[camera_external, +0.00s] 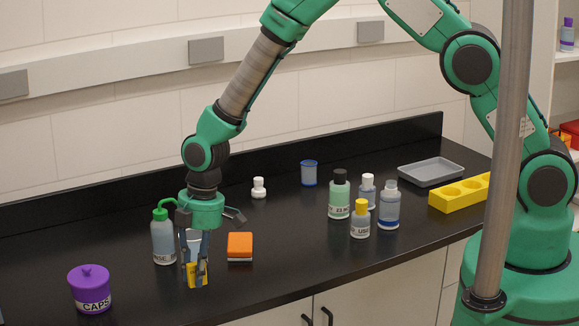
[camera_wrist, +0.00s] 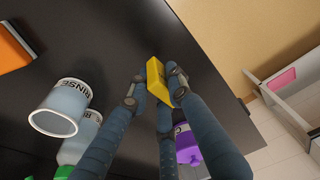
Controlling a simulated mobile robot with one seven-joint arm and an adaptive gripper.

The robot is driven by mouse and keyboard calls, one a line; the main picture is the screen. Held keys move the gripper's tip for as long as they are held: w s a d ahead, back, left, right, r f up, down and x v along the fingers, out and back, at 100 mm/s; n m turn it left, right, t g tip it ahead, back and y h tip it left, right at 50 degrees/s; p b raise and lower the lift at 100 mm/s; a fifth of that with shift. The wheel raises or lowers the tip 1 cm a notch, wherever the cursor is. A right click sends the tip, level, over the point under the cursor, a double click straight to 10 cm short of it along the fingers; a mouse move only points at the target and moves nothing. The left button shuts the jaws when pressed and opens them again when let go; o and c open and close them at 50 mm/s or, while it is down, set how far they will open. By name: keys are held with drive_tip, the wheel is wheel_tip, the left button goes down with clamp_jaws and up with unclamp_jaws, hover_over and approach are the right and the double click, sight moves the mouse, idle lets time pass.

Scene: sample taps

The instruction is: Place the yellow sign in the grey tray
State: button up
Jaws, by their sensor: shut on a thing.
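The yellow sign (camera_external: 202,270) is between the fingers of my gripper (camera_external: 195,268), low over the front left part of the black counter. In the wrist view the sign (camera_wrist: 155,78) is pinched between the fingertips of my gripper (camera_wrist: 157,88). The fingers hide part of it, and I cannot tell whether it touches the counter. The shallow grey tray (camera_external: 431,165) lies empty at the back right of the counter, far from my gripper.
A green-capped rinse bottle (camera_external: 163,243) stands just left of my gripper, an orange block (camera_external: 240,246) just right. A purple caps jar (camera_external: 90,289) stands front left. Several bottles (camera_external: 360,219) stand between gripper and tray. A yellow holed rack (camera_external: 459,193) sits before the tray.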

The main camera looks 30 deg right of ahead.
drive_tip(key=shift+r, duration=0.1)
wheel_tip(320, 180, up, 11)
drive_tip(key=w+d+f+m+b, duration=0.15)
drive_tip(key=w+d+m, duration=0.35)
drive_tip(key=w+d, duration=1.35)
drive_tip(key=w+d+m+t+b, duration=0.1)
drive_tip(key=w+d+m, duration=0.1)
drive_tip(key=w+d, duration=0.6)
drive_tip(key=w+d+m+b, duration=0.2)
drive_tip(key=w+d, duration=0.1)
drive_tip(key=d, duration=0.9)
drive_tip(key=w+d+m+h+b, duration=0.1)
drive_tip(key=w+d+m, duration=0.1)
drive_tip(key=d, duration=1.3)
drive_tip(key=w+d+m+b, duration=0.1)
drive_tip(key=w+d+m, duration=0.15)
drive_tip(key=d, duration=1.25)
drive_tip(key=s+d+m+b, duration=0.1)
drive_tip(key=s+d+m, duration=0.15)
drive_tip(key=d, duration=0.95)
drive_tip(key=s+d+m+b, duration=0.1)
drive_tip(key=s+d+m, duration=0.15)
drive_tip(key=d, duration=1.05)
drive_tip(key=shift+n+t+h, duration=0.3)
drive_tip(key=shift+n+h, duration=0.05)
drive_tip(key=shift+h, duration=0.05)
drive_tip(key=f, duration=0.2)
drive_tip(key=s+f, duration=0.1)
drive_tip(key=f, duration=0.1)
drive_tip(key=shift+d, duration=0.3)
